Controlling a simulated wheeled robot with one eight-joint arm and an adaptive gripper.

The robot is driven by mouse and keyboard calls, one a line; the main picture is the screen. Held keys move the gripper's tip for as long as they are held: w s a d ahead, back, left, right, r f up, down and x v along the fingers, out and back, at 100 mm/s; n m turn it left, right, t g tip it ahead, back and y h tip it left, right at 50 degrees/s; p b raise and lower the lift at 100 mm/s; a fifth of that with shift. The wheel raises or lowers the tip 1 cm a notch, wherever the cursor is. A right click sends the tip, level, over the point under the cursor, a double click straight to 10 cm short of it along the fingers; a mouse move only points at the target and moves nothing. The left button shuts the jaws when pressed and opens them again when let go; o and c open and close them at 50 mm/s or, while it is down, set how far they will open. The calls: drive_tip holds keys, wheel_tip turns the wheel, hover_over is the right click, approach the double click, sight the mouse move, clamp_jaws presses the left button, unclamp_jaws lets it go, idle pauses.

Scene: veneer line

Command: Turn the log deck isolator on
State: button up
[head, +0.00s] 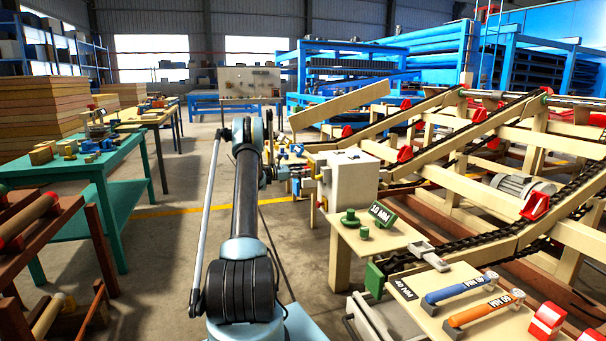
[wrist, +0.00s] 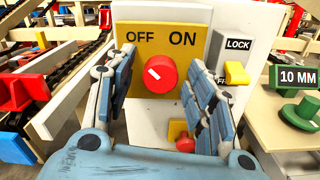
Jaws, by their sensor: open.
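The isolator's round red knob (wrist: 160,74) sits on a yellow plate (wrist: 187,70) marked OFF and ON, on the front of a pale cabinet (wrist: 210,15). The white mark on the knob slants up and left, toward OFF. My gripper (wrist: 162,88) is open, its blue-padded fingers to the left and right of the knob. I cannot tell whether either finger touches it. In the head view the cabinet (head: 352,180) stands at the end of my arm; its knob face is mostly hidden there.
Right of the plate is a LOCK panel (wrist: 238,45) with a yellow tab (wrist: 236,73). A red button (wrist: 185,144) is below the knob. A ledge with green pieces and a 10 MM sign (head: 382,213) adjoins the cabinet.

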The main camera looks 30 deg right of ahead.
drive_tip(key=shift+c, duration=0.4)
drive_tip(key=c, duration=1)
drive_tip(key=shift+m, duration=9)
drive_tip(key=shift+a, duration=0.1)
